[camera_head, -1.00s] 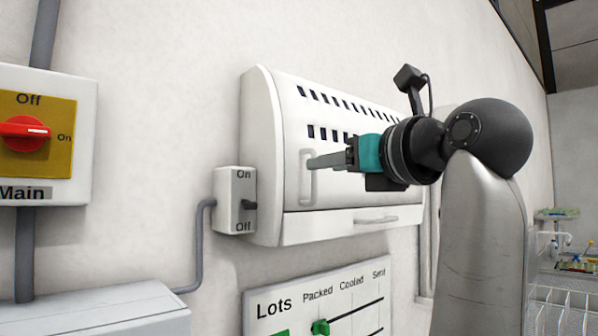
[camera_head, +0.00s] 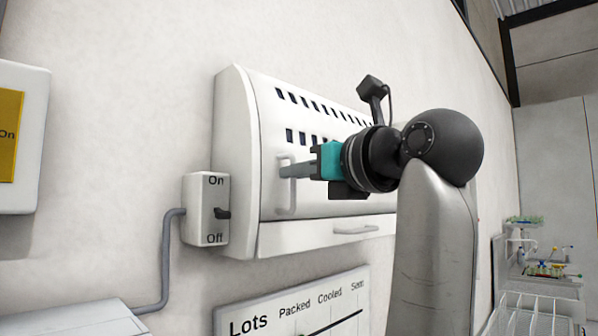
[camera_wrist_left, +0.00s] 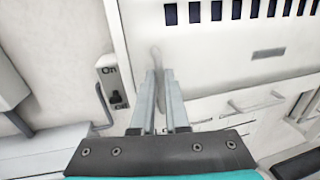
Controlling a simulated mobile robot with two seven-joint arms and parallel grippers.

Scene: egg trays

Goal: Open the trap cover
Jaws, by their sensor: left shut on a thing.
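The white trap (camera_head: 236,150) is a wall-mounted box with a slotted front cover (camera_head: 330,98). The cover looks closed against the box. An upright white handle (camera_head: 286,204) is near the cover's left edge. My left gripper (camera_head: 288,171) is shut on this handle, its fingers reaching it from the right. In the left wrist view, the handle (camera_wrist_left: 156,66) runs between the two fingertips (camera_wrist_left: 160,88). My left wrist and arm hide the right part of the cover. My right gripper is not in view.
An On/Off switch box (camera_head: 207,212) is just left of the trap. Below the cover is a flap with a horizontal handle (camera_head: 356,230). A Lots board (camera_head: 300,310) hangs underneath. A yellow-and-white main switch (camera_head: 22,140) is at far left. A wire rack (camera_head: 545,310) stands far right.

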